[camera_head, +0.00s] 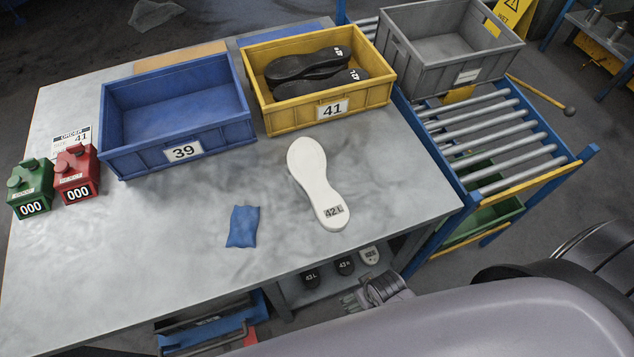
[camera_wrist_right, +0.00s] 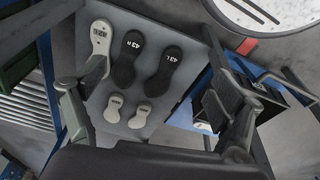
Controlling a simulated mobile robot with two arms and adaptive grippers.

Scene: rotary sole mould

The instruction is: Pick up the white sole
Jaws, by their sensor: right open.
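The white sole (camera_head: 317,180), marked 42 L, lies flat on the grey worktable (camera_head: 120,255). Its labelled end points toward the table's front edge, and nothing touches it. My right gripper (camera_wrist_right: 155,88) shows in the right wrist view with its two dark fingers wide apart and nothing between them. It faces a shelf with black soles marked 43 R (camera_wrist_right: 130,58) and 43 L (camera_wrist_right: 163,72) and a white sole (camera_wrist_right: 101,44). In the head view my right arm fills the lower right. My left gripper is not in view.
A blue cloth (camera_head: 243,227) lies left of the sole. Green (camera_head: 30,190) and red (camera_head: 77,175) counters stand left. A roller conveyor (camera_head: 495,140) adjoins right.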

